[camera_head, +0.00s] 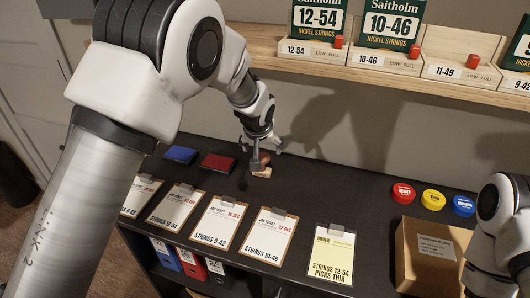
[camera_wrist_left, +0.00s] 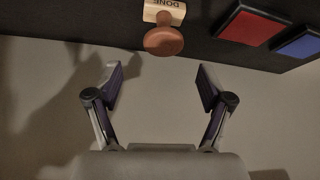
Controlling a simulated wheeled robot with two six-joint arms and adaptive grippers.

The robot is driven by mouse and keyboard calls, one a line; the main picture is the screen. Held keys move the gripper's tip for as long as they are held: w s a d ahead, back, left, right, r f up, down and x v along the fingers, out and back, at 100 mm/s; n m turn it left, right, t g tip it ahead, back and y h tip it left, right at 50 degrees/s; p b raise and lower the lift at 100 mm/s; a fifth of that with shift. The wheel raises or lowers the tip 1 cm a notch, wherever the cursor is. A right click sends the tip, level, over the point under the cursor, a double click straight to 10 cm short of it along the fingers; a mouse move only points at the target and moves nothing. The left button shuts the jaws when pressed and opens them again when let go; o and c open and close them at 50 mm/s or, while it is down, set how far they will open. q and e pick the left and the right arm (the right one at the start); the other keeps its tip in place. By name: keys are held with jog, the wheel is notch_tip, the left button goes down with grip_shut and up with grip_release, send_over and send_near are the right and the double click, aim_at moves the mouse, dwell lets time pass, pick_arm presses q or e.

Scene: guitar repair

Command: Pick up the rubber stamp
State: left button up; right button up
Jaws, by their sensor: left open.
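The rubber stamp (camera_head: 261,171) stands on the dark bench top in the head view, a wooden block with a rounded brown handle. In the left wrist view the stamp (camera_wrist_left: 164,36) shows its handle toward me and a pale face marked DONE. My left gripper (camera_head: 262,146) is right at the stamp in the head view and partly covers it. In the left wrist view my left gripper (camera_wrist_left: 160,78) is open with nothing between its fingers; the handle lies just beyond the fingertips, between their lines. My right gripper is not in view.
Blue (camera_head: 180,154) and red (camera_head: 217,162) ink pads lie left of the stamp. Several clipboards (camera_head: 268,234) line the front edge. Red, yellow and blue round tins (camera_head: 433,200) and a cardboard box (camera_head: 436,252) are at right. The bench right of the stamp is clear.

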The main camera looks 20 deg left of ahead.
aim_at(262, 157)
pick_arm(q)
jog(key=shift+w+f, duration=0.15)
jog(key=shift+f, duration=0.25)
jog(key=shift+s+f, duration=0.3)
jog(key=shift+f, duration=0.1)
jog(key=p+x, duration=0.1)
jog(key=x, duration=0.4)
jog(key=shift+w+a+f, duration=0.1)
jog(key=shift+w+a, duration=0.15)
jog(key=shift+s, duration=0.15)
jog(key=shift+s+d+r, duration=0.1)
jog(key=shift+s+r, duration=0.05)
jog(key=shift+r, duration=0.1)
jog(key=shift+c, duration=1.4)
jog(key=shift+s, duration=0.1)
jog(key=c, duration=1)
